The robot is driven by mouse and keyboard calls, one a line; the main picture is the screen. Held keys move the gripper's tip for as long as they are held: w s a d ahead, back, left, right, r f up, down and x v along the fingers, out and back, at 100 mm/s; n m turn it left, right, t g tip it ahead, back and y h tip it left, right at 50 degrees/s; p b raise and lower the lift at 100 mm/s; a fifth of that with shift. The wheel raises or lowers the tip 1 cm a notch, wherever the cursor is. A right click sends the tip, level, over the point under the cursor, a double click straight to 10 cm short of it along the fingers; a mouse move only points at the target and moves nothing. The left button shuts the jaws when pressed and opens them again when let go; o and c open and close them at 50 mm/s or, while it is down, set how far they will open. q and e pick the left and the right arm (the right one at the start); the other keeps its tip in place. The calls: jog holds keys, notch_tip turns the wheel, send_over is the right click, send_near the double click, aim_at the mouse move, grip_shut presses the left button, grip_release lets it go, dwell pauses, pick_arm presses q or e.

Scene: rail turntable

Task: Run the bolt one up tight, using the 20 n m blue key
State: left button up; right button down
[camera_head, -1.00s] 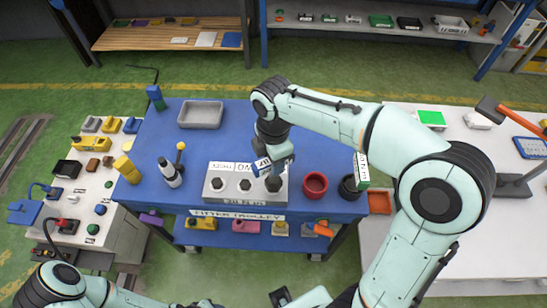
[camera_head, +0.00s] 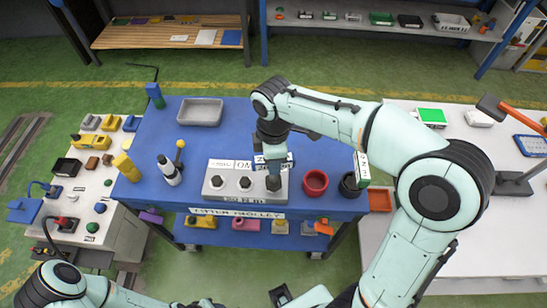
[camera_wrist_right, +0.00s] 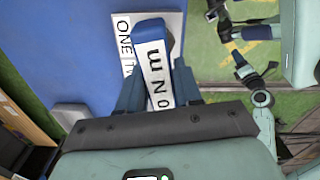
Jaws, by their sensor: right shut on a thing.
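My right gripper (camera_head: 273,158) is shut on a blue key (camera_wrist_right: 152,48) whose white label reads "0 N m" in the right wrist view, its first part hidden. In the head view the key stands upright, its dark lower end (camera_head: 273,183) over the right end of the grey bolt block (camera_head: 232,197). Two dark bolts (camera_head: 218,182) show left of it. The bolt under the key is hidden, so I cannot tell how the key sits on it. A plate (camera_wrist_right: 125,22) reading "ONE" and part of another word lies beside the key. My left gripper is out of view.
The block sits near the front edge of the blue trolley top (camera_head: 145,190). A red cup (camera_head: 315,182) and a dark cup (camera_head: 349,187) stand to its right. A grey tray (camera_head: 200,112) is behind, and a yellow-knobbed lever (camera_head: 180,146) is to the left.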

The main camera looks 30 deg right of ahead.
jog(key=shift+m, duration=0.5)
jog(key=m, duration=0.5)
jog(key=shift+m, duration=0.6)
jog(key=m, duration=0.4)
